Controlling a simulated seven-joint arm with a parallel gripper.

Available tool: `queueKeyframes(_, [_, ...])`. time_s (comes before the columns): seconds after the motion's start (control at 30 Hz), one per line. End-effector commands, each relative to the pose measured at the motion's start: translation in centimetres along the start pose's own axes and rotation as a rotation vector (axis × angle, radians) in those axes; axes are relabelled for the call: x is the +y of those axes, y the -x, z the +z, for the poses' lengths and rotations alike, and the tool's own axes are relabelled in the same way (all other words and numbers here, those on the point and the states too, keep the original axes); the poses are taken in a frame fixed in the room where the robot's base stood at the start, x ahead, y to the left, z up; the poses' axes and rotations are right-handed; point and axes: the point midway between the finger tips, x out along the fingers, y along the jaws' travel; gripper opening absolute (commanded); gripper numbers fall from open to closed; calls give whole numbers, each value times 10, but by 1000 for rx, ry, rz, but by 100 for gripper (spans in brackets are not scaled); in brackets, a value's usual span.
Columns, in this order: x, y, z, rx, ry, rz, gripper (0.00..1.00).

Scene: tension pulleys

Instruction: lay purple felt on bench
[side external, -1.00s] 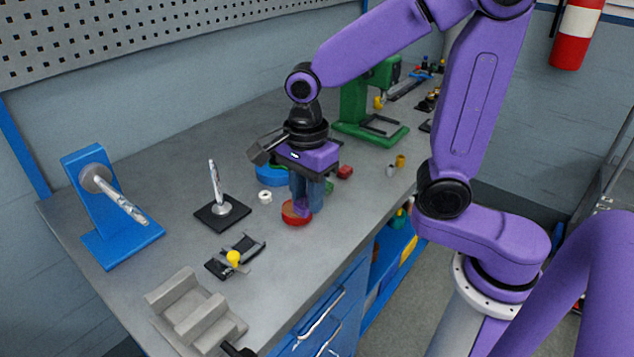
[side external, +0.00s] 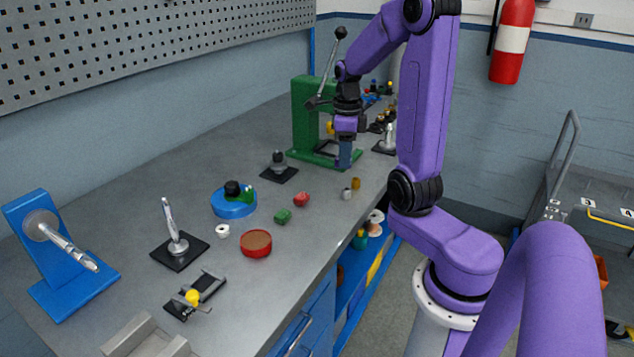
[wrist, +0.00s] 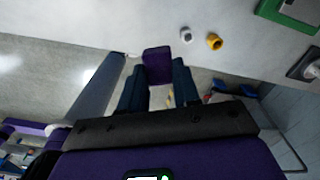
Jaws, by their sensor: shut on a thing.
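The purple felt (wrist: 157,65) is a small dark purple block-like piece in the wrist view, between my fingertips. My gripper (wrist: 158,82) is shut on it. In the side view my gripper (side external: 344,160) points down near the bench's front edge, just in front of the green press, with a bit of purple at its tips. I cannot tell the exact height of the felt above the bench. The bench (side external: 230,155) is a long grey top; its front edge runs close by the felt in the wrist view.
A green press (side external: 307,115) stands behind my gripper. A grey cylinder (side external: 346,194) and a yellow one (side external: 356,183) stand near the front edge. A red round tin (side external: 256,243), red and green pieces, and a blue dish (side external: 234,206) lie nearer. Bare bench lies behind them.

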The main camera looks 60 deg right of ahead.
Motion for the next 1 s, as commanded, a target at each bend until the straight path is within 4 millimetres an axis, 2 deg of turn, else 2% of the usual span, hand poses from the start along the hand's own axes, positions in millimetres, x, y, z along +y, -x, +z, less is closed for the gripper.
queueKeyframes(0.53, [-71,-40,51,1,-2,2,3])
queueKeyframes(0.8, [-96,-78,69,2,-1,3,3])
queueKeyframes(1.0, [-106,-91,76,0,-1,0,3])
